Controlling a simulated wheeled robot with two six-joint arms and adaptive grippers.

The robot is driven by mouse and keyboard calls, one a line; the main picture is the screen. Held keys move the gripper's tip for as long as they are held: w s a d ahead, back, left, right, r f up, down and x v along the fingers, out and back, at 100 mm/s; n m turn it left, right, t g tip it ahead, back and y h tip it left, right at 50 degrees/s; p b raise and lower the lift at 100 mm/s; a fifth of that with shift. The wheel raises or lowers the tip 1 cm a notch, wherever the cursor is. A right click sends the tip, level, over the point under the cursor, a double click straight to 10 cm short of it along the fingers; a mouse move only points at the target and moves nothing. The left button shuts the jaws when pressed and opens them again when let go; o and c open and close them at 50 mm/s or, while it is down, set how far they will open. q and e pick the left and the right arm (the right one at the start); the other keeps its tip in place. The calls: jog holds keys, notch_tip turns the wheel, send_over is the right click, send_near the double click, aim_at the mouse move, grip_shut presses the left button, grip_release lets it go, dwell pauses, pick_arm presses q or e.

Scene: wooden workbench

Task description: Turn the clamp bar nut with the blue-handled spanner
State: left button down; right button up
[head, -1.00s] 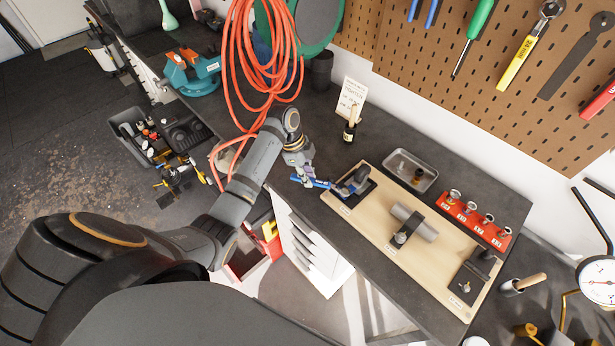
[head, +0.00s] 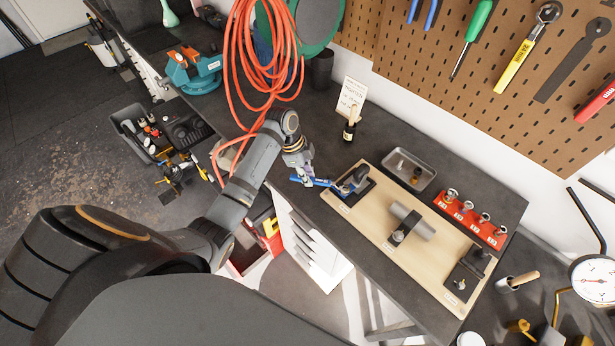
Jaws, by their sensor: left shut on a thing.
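My left gripper (head: 307,176) is shut on the blue-handled spanner (head: 325,184) at the left end of the wooden board. The spanner lies roughly level, its head end at the dark fixture (head: 355,182) on the board's left part. I cannot tell whether its jaw is around a nut there; the spot is small and partly hidden. A clamp (head: 402,230) holds a grey cylinder (head: 415,219) at the board's middle. A dark block fixture (head: 467,271) is at the right end. Which fixture is the clamp bar is too small to read. My right gripper is out of view.
The wooden board (head: 372,219) lies along the bench's front edge. A metal tray (head: 410,166) and a red socket rack (head: 472,218) stand behind it. A small bottle (head: 349,130) and a sign card (head: 351,96) stand behind the gripper. An orange hose (head: 262,65) hangs close to my left arm.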

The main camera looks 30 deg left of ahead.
pick_arm(q)
jog(key=shift+r, duration=2.15)
